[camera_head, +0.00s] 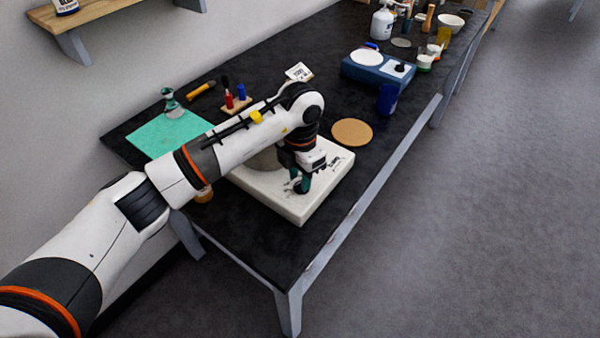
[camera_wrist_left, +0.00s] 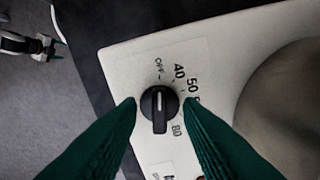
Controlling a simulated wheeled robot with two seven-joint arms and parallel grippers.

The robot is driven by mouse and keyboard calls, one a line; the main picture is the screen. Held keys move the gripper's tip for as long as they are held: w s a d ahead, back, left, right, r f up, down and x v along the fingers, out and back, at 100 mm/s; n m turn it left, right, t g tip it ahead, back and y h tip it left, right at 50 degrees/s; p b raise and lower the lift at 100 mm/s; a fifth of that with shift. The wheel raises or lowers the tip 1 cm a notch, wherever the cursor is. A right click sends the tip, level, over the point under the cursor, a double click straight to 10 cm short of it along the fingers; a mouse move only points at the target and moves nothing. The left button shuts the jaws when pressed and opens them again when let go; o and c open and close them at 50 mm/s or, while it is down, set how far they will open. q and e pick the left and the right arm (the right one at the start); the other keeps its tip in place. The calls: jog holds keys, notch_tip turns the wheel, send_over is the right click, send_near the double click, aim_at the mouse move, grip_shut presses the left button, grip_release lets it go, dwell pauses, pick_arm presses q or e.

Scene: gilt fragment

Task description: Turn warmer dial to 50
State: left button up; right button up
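The warmer (camera_head: 322,193) is a white box near the front end of the black bench, partly hidden by my left arm. Its black dial (camera_wrist_left: 159,108) shows in the left wrist view, with OFF, 40, 50 and 80 printed around it; a mark after 50 is partly covered by a finger. The dial's white line points up, towards OFF. My left gripper (camera_head: 299,187) is over the warmer's front corner. In the wrist view its green fingers (camera_wrist_left: 160,104) are open, one on each side of the dial, with a small gap showing.
A round cork mat (camera_head: 352,132) and a blue cup (camera_head: 388,99) stand beyond the warmer. A blue device (camera_head: 378,70) is farther back. A green mat (camera_head: 160,136) lies to the left. A metal bowl or plate (camera_wrist_left: 290,105) sits on the warmer.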

pick_arm(q)
jog(key=shift+f, duration=0.6)
grip_shut()
